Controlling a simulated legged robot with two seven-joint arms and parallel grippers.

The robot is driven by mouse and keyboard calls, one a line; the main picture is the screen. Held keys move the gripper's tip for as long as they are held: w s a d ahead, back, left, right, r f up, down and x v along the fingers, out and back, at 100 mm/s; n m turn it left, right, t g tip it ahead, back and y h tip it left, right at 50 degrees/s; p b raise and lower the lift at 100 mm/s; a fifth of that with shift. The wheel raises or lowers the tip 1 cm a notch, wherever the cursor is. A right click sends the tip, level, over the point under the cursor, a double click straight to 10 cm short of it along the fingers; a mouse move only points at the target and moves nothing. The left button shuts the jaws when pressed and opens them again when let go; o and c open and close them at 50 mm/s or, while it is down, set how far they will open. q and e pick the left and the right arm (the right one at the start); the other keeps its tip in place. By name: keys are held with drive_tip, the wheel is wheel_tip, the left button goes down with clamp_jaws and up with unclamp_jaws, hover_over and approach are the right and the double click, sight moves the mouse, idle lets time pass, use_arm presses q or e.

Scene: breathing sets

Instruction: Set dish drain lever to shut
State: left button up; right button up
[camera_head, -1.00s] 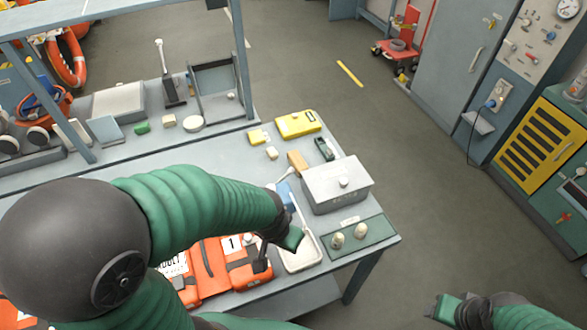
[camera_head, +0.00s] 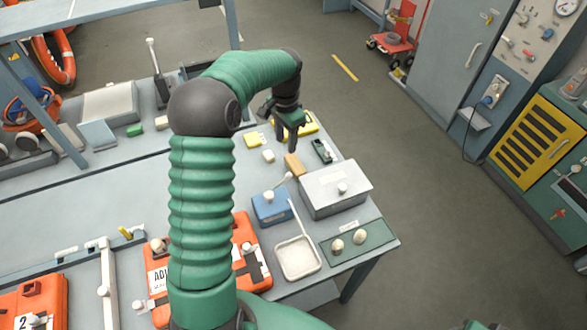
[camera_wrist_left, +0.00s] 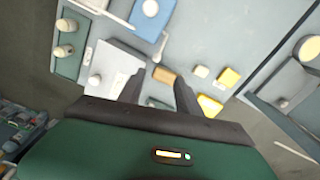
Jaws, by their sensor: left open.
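The pale shallow dish (camera_head: 298,262) sits at the table's front right, with a thin white rod (camera_head: 300,217) slanting up from its far edge. I cannot tell whether this rod is the drain lever. A blue box (camera_head: 271,208) with a white knob stands beside the dish; a small ball-ended lever (camera_head: 284,181) shows behind it. In the wrist view the blue box (camera_wrist_left: 163,32) is at the top. My left gripper (camera_head: 291,142) is open and empty above the back of the table, beyond the box and dish. Its parted fingers (camera_wrist_left: 160,88) show in the wrist view.
A grey lidded box (camera_head: 335,190) stands right of the blue box. A green panel with two knobs (camera_head: 358,240) lies at the front right corner. Orange packs (camera_head: 245,245) lie left of the dish. A tan block (camera_head: 294,165) and yellow items are near the gripper.

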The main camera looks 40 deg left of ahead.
use_arm(q)
wheel_tip(320, 180, down, 4)
drive_tip(key=d, duration=0.2)
drive_tip(key=p, duration=0.1)
hover_over(288, 175)
drive_tip(key=d, duration=0.1)
wheel_tip(288, 175, down, 4)
drive_tip(key=f, duration=0.2)
drive_tip(key=a+f, duration=0.1)
drive_tip(key=f, duration=0.2)
drive_tip(key=a+f+p, duration=0.1)
drive_tip(key=f, duration=0.1)
drive_tip(key=shift+w+f, duration=0.2)
drive_tip(key=shift+f, duration=0.05)
drive_tip(key=shift+w+d+r, duration=0.1)
drive_tip(key=shift+d, duration=0.55)
drive_tip(key=shift+c, duration=0.3)
drive_tip(key=shift+d, duration=0.1)
drive_tip(key=shift+c, duration=3.6)
drive_tip(key=shift+a, duration=0.4)
clamp_jaws()
drive_tip(key=shift+d, duration=0.2)
use_arm(e)
drive_tip(key=shift+w+d+r, duration=0.25)
drive_tip(key=shift+d+r, duration=0.5)
drive_tip(key=shift+r, duration=0.15)
